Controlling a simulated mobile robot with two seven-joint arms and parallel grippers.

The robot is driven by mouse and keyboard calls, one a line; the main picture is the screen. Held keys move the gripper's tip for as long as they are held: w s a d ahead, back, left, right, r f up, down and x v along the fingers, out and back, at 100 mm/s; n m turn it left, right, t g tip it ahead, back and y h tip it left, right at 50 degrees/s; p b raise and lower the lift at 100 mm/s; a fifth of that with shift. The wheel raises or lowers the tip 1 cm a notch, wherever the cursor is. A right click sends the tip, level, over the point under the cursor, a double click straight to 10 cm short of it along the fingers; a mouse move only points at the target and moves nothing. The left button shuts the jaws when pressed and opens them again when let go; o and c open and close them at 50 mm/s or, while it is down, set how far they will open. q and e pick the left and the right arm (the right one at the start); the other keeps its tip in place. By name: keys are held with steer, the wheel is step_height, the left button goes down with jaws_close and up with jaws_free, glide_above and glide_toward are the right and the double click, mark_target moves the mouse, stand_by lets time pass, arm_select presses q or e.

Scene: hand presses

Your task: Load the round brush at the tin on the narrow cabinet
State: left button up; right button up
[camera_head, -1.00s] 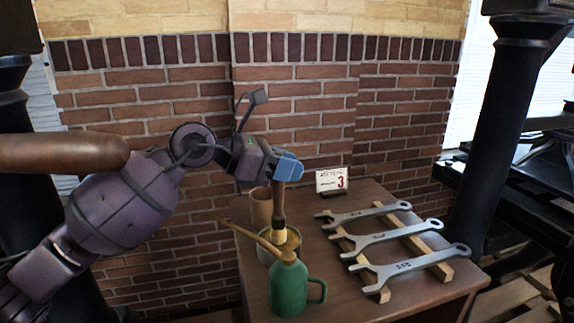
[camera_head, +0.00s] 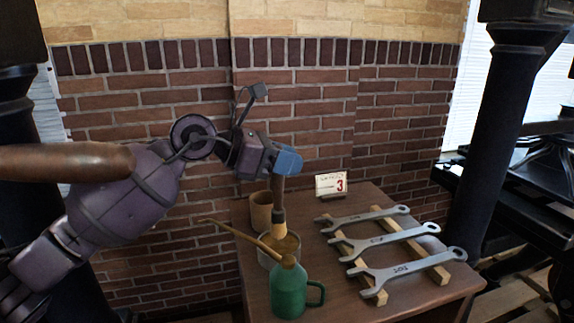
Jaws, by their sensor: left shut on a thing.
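My left gripper (camera_head: 287,164) comes in from the left above the narrow cabinet (camera_head: 395,198). It is shut on the handle of the round brush (camera_head: 278,197), which hangs nearly upright with its bristles down. The brush's lower end is at the mouth of the tin (camera_head: 266,258), a pale can. I cannot tell how deep the bristles are inside it. The green oil can (camera_head: 289,290) stands in front and hides part of the tin. My right gripper is not in view.
A second tan pot (camera_head: 260,212) stands behind the tin. Several wrenches (camera_head: 384,240) lie on wooden strips at the right of the cabinet top. A small card marked 3 (camera_head: 332,184) stands at the back. Black press columns (camera_head: 492,130) rise at the right.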

arm_select(q)
steer(key=shift+r+p, duration=0.95)
steer(key=shift+r, duration=1.3)
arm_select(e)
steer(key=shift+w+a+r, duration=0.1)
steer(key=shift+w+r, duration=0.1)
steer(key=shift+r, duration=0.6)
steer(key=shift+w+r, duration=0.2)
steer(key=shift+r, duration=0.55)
